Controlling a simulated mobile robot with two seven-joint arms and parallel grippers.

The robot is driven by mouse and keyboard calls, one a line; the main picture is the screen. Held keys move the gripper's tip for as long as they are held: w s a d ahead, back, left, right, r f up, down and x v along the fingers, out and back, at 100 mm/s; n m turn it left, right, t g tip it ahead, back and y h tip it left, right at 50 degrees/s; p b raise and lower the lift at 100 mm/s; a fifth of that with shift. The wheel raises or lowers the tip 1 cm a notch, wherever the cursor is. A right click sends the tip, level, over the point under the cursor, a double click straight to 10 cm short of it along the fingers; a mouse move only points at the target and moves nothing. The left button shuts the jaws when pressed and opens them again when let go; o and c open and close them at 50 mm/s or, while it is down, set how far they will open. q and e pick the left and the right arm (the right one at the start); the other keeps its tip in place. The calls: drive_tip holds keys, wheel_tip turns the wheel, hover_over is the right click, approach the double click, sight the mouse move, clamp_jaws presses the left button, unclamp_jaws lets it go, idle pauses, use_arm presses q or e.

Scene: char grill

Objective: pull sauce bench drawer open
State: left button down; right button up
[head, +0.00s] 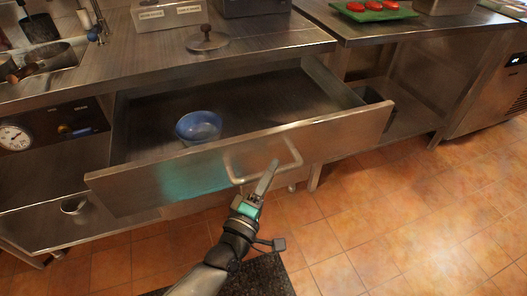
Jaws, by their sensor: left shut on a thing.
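The sauce bench drawer (340,124) is a wide metal drawer under the steel worktop. It stands pulled out, with its inside showing. A blue bowl (199,126) sits inside it, left of the middle. The drawer's bar handle (231,168) is on the front panel. My left gripper (268,176) is at the right part of the handle and is shut on it; the exact finger contact is small and partly hidden. My right gripper is not in view.
The steel worktop (130,62) above holds a round lidded disc (207,40) and a labelled container (168,14). A second bench at right bears a green tray (372,11) with red items. The tiled floor (400,215) at right is clear.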

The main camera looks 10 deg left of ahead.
use_arm(q)
drive_tip(key=s+d+p, duration=0.2)
drive_tip(key=s+d, duration=0.4)
drive_tip(key=s, duration=0.3)
drive_tip(key=shift+s+d, duration=0.3)
drive_tip(key=shift+s, duration=0.1)
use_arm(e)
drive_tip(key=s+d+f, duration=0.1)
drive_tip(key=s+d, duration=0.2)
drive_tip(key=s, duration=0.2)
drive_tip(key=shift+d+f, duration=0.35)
use_arm(q)
drive_tip(key=c, duration=0.8)
unclamp_jaws()
drive_tip(key=shift+o, duration=0.2)
drive_tip(key=shift+f, duration=0.1)
